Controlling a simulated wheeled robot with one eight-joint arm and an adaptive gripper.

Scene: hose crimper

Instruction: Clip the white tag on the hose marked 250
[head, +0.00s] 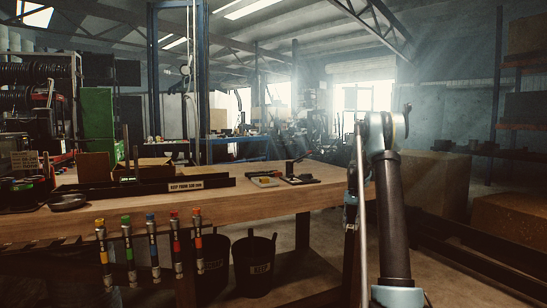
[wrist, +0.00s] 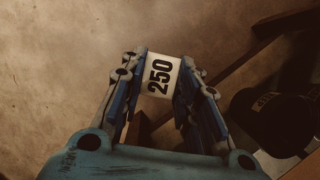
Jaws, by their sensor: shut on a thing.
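In the wrist view, my gripper (wrist: 161,73) is shut on a white tag (wrist: 161,76) printed with a black 250. The tag sits between the two fingertips, with bare floor behind it. In the head view, several short hoses hang in a row along the bench's front edge, with coloured bands: yellow (head: 102,250), green (head: 129,250), blue (head: 152,248), red (head: 175,245) and orange (head: 198,242). Any numbers on them are too small to read. The tag cannot be made out in the head view, where my arm stands at the right, apart from the hoses.
A dark bin (wrist: 265,120) also shows in the wrist view.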

